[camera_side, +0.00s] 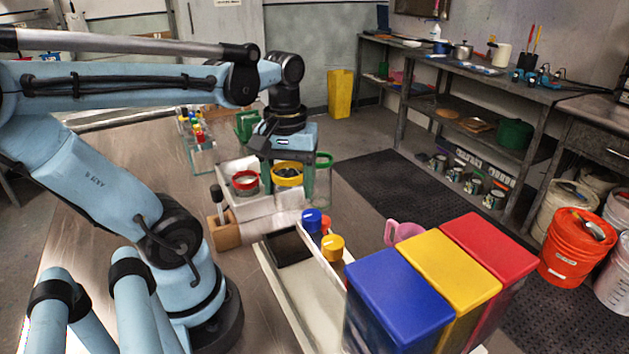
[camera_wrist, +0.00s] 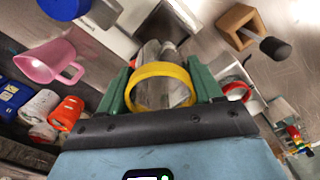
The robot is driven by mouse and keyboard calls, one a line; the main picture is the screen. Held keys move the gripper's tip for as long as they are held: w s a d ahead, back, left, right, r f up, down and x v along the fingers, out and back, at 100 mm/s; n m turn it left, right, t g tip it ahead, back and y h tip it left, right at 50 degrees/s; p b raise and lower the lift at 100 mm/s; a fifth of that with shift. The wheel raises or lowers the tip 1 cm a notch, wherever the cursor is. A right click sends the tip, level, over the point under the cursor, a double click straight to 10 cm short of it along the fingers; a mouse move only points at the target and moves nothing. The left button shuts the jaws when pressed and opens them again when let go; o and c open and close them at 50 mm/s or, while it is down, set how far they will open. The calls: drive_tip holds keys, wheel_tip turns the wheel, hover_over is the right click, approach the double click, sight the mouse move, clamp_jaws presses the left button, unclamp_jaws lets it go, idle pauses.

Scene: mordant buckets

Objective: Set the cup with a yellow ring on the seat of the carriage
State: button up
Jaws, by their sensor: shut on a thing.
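The cup with a yellow ring (camera_side: 288,181) is held between the green fingers of my gripper (camera_side: 287,187), beside a red-ringed cup (camera_side: 245,184). In the wrist view the yellow ring (camera_wrist: 162,71) sits between both fingers of my gripper (camera_wrist: 160,88), and the clear cup body shows below it. The cup looks upright; whether its base touches the white holder (camera_side: 262,207) cannot be told. A long pale track (camera_side: 290,300) with a dark square (camera_side: 289,248) at its far end lies nearer the camera; I cannot tell whether that square is the carriage seat.
A wooden block with a black-knobbed handle (camera_side: 223,234) stands left of the holder. Blue, yellow and red lidded bins (camera_side: 400,298) and a pink mug (camera_side: 402,232) are at the right.

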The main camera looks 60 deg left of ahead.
drive_tip(key=shift+s+f, duration=0.1)
drive_tip(key=shift+s, duration=0.15)
drive_tip(key=shift+a+f, duration=0.1)
drive_tip(key=shift+f, duration=4.85)
drive_tip(key=shift+f, duration=0.1)
drive_tip(key=o, duration=1.1)
